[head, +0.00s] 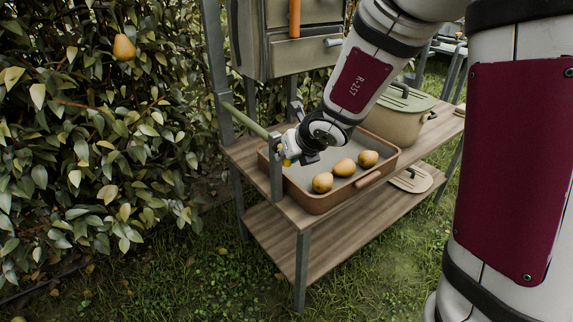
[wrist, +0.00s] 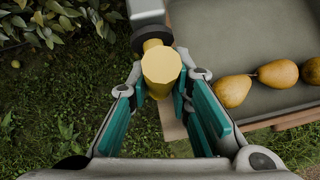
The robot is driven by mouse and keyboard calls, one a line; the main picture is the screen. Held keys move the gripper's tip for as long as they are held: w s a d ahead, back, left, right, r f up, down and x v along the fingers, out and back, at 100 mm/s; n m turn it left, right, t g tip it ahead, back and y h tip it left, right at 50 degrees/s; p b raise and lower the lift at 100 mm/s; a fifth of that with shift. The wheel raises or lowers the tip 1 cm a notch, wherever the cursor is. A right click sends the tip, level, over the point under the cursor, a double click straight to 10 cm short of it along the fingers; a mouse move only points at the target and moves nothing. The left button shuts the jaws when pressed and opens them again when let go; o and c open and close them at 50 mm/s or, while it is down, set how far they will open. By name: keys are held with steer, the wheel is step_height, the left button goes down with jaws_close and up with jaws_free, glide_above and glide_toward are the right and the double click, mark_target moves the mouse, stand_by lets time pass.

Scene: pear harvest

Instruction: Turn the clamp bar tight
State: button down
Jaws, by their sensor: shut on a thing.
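The clamp bar (wrist: 161,64) shows in the wrist view as a yellow, roughly cylindrical piece with its end toward the camera. Behind it are a dark round collar (wrist: 152,36) and a grey block (wrist: 146,11). My gripper (wrist: 166,84) is shut on the yellow piece, with a teal-padded finger on each side. In the head view my gripper (head: 290,152) is at the metal post at the bench's front left corner. There the clamp bar is mostly hidden by my gripper, with only a little yellow showing.
A brown-rimmed tray (head: 318,203) with three pears (head: 344,167) stands on the wooden bench (head: 240,152), close beside my gripper. A green rail (head: 246,121) runs between posts. A lidded pot (head: 395,120) stands farther back. A leafy hedge (head: 90,150) fills the left; grass lies in front.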

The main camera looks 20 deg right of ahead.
steer(key=shift+a+b, duration=0.15)
steer(key=shift+b, duration=0.75)
steer(key=c, duration=1.4)
jaws_free()
steer(key=shift+r, duration=0.1)
steer(key=shift+v, duration=3.6)
steer(key=shift+s+a, duration=0.15)
